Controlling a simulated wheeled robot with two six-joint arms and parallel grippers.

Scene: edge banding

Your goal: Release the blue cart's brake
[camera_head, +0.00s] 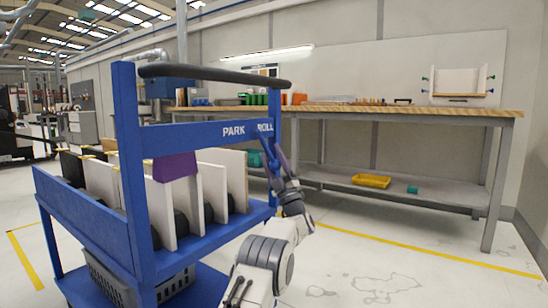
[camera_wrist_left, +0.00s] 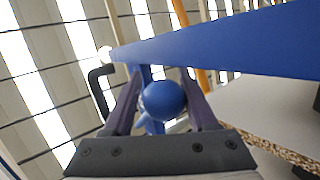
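The blue cart (camera_head: 130,175) stands at the left in the head view. Its upper crossbar (camera_head: 195,138) bears the white words PARK and ROLL. My left gripper (camera_head: 272,160) is raised at the crossbar's right end, just below ROLL. In the left wrist view, a round blue knob (camera_wrist_left: 163,100) sits between the two dark fingers of my left gripper (camera_wrist_left: 162,90). Both fingers appear to touch its sides. The lever behind the knob is mostly hidden, so its exact angle is hard to tell. My right gripper is not in view.
White and dark panels (camera_head: 160,210) stand on the cart, with a grey basket (camera_head: 175,283) below. A black handle (camera_head: 215,75) runs along its top. A long workbench (camera_head: 400,110) stands behind, with a yellow tray (camera_head: 371,181) on its lower shelf. Floor at the right is clear.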

